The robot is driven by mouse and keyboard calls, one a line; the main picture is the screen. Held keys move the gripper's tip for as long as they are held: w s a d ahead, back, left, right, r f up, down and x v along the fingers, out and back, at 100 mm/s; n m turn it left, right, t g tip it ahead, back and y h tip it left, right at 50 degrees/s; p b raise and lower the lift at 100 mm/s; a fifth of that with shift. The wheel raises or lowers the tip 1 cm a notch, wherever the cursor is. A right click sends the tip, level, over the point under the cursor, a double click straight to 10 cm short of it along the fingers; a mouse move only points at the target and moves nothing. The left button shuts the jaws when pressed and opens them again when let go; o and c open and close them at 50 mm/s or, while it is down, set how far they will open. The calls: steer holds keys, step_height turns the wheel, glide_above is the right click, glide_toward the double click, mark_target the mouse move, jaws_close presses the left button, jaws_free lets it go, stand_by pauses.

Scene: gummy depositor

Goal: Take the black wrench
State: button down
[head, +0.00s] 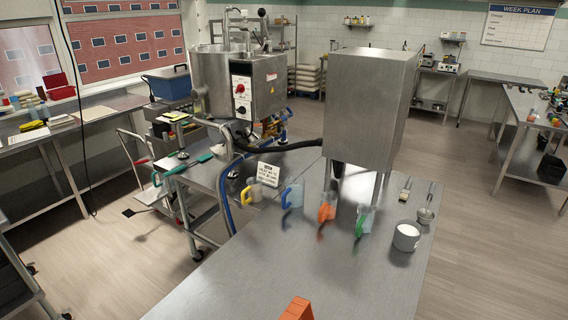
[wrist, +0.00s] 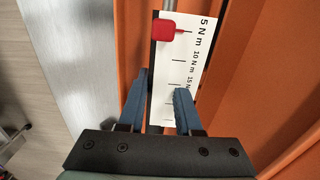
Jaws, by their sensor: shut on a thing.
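My gripper (wrist: 161,84) shows in the wrist view, with two blue fingers on a dark bar. The fingers are shut on a tool with a white scale plate (wrist: 165,55), marked 5, 10 and 15 N m, with a red pointer (wrist: 168,30) and a thin grey rod. I take this tool for the wrench; its black parts, if any, are hidden or outside the view. The exact contact is partly hidden by the fingers. The head view shows neither the wrench nor my gripper clearly.
Orange walls (wrist: 235,40) flank the tool, with bare metal tabletop (wrist: 70,60) to the left. In the head view an orange block (head: 297,309) is at the front edge of the steel table (head: 330,275).

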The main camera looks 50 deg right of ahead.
steer(key=shift+r+p, duration=0.4)
steer(key=shift+r, duration=0.25)
step_height(320, 180, up, 5)
steer(key=p, duration=0.5)
steer(key=c, duration=1.2)
jaws_free()
jaws_close()
